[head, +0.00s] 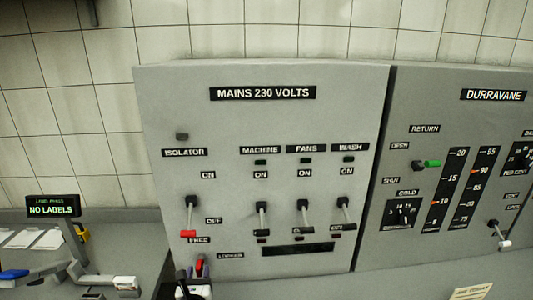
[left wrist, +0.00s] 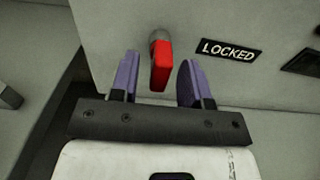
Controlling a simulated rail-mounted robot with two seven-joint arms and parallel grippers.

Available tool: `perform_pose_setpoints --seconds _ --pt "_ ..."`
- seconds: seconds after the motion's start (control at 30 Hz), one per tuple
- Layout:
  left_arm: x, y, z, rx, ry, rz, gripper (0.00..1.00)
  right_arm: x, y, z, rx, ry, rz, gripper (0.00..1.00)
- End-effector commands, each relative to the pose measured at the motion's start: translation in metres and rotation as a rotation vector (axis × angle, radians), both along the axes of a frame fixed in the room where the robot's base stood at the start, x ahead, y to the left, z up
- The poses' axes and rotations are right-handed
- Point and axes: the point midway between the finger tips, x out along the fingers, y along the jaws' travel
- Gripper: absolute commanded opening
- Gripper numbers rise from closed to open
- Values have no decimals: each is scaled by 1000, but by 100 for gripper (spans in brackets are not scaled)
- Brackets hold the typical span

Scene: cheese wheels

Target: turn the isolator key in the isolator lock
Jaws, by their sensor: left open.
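The red isolator key (left wrist: 160,66) sits in the grey isolator lock (left wrist: 157,36) on the panel face, its bow hanging nearly upright in the left wrist view. A LOCKED label (left wrist: 229,50) is to its right. My left gripper (left wrist: 157,75) is open, with one purple finger on each side of the key and a gap on both sides. In the head view, the left gripper (head: 198,270) is at the panel's lower left, below the FREE label (head: 199,240), with the red key (head: 199,268) showing between its fingers. My right gripper is not in view.
Above the lock is the isolator lever (head: 190,215) with a red tip. Several black levers (head: 304,215) stand to its right on the mains panel (head: 330,110). The Durravane panel (head: 430,105) adjoins at right. A NO LABELS display (head: 52,208) stands at left.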

Motion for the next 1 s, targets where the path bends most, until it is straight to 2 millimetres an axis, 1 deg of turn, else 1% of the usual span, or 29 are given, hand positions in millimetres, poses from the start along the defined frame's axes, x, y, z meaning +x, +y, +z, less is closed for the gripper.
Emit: perform_pose_setpoints --seconds 0.03,0.2,0.77,1.0 --pt "3 0 -1 1 0 0 43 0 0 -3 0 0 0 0" --pt "7 1 0 1 0 0 43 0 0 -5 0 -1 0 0" --pt "7 0 0 0 0 0 43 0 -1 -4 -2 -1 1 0" --pt "7 0 0 0 0 0 20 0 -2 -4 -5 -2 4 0"
